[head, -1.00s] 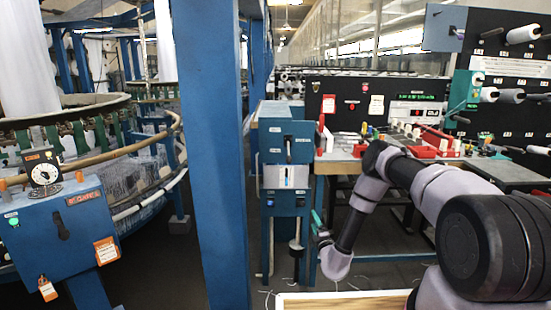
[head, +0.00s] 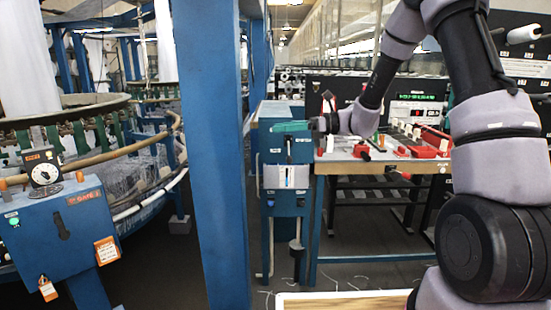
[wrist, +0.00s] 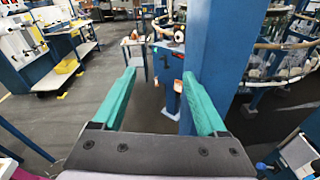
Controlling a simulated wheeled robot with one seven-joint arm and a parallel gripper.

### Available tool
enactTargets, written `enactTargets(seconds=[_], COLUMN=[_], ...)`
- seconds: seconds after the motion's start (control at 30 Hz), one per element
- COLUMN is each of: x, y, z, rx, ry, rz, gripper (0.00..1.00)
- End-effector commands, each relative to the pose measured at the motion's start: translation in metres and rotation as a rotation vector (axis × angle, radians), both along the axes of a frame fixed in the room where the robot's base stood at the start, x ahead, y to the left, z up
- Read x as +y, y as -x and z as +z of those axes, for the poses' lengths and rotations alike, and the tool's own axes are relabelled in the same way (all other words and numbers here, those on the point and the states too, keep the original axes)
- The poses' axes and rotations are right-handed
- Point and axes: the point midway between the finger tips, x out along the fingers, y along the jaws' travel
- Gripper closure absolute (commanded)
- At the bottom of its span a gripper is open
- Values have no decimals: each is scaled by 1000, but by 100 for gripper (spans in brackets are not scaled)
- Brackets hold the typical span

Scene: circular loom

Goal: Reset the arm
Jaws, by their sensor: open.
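My gripper (head: 290,128) has green fingers and is raised in the head view, in front of the top of a blue control box (head: 270,148) with a black lever. In the wrist view my gripper (wrist: 158,100) is open, its two green fingers (wrist: 120,97) wide apart with nothing between them. The view between them runs down an aisle to a distant blue stand (wrist: 170,85). Whether the gripper touches the blue box cannot be told.
A thick blue column (head: 212,150) stands left of the box and close to the right finger in the wrist view (wrist: 215,60). A circular loom (head: 90,130) fills the left. A workbench (head: 375,166) with red trays is at right. The aisle floor (wrist: 95,80) has free room.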

Motion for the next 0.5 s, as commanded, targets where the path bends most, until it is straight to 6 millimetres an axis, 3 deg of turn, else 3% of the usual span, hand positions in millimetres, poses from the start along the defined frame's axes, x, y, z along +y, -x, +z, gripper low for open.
enactTargets(seconds=[0.03,0.2,0.5], x=[-3,-26,-93], y=[18,77,162], z=[16,42,69], rx=[-82,-345,-811], ry=[65,308,744], rz=[42,181,387], gripper=[25,25,25])
